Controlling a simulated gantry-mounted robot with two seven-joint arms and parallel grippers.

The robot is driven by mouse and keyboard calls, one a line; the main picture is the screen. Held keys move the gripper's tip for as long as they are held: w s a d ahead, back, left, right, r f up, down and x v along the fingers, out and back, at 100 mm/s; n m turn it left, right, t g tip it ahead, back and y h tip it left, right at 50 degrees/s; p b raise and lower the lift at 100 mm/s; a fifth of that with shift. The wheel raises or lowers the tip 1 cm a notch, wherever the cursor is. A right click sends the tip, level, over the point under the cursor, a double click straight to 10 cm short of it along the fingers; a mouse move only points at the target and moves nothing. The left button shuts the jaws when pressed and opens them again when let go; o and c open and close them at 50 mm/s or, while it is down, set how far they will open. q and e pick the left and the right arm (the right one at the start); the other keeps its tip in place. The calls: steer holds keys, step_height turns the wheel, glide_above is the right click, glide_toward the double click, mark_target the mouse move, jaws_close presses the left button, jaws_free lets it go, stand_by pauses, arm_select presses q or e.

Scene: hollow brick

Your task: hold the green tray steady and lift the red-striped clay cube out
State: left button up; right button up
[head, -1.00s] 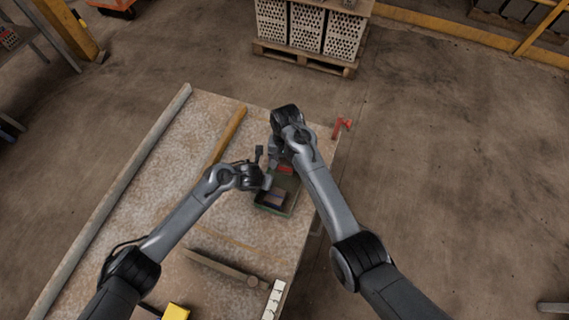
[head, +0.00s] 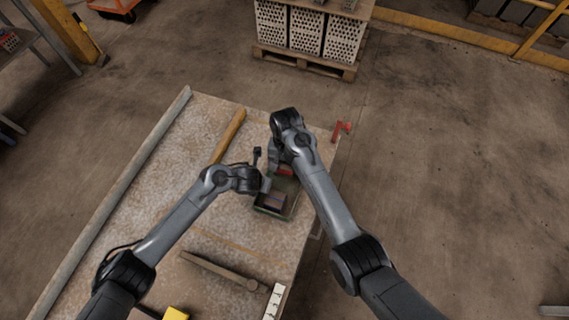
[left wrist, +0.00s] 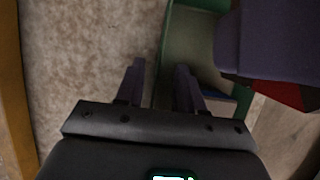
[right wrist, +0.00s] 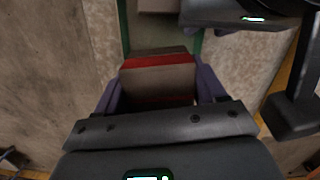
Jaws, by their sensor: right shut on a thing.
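The green tray (head: 290,208) lies near the right edge of the table. The red-striped clay cube (right wrist: 158,75) sits between the fingers of my right gripper (right wrist: 158,92), which is shut on it. In the head view its red stripe (head: 286,171) shows at the tray's far end, and the arm hides most of it. I cannot tell whether it is clear of the tray floor. My left gripper (left wrist: 160,85) is open, its fingers on either side of the tray's side wall. It also shows in the head view (head: 264,170), beside the tray.
A dark block (head: 271,201) lies in the near part of the tray. A wooden bar (head: 228,136) lies left of the grippers and a hammer (head: 225,271) nearer me. A red clamp-like thing (head: 342,130) is at the table's right edge. A long pipe (head: 110,203) runs along the left edge.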

arm_select(q)
steer(key=v, duration=1)
steer(key=shift+f, duration=0.15)
steer(key=x, duration=1.1)
steer(key=shift+w+f, duration=0.2)
steer(key=shift+f, duration=0.15)
arm_select(e)
step_height(320, 180, down, 6)
steer(key=shift+f, duration=1)
arm_select(q)
steer(key=shift+r, duration=0.1)
arm_select(e)
steer(key=shift+r, duration=0.1)
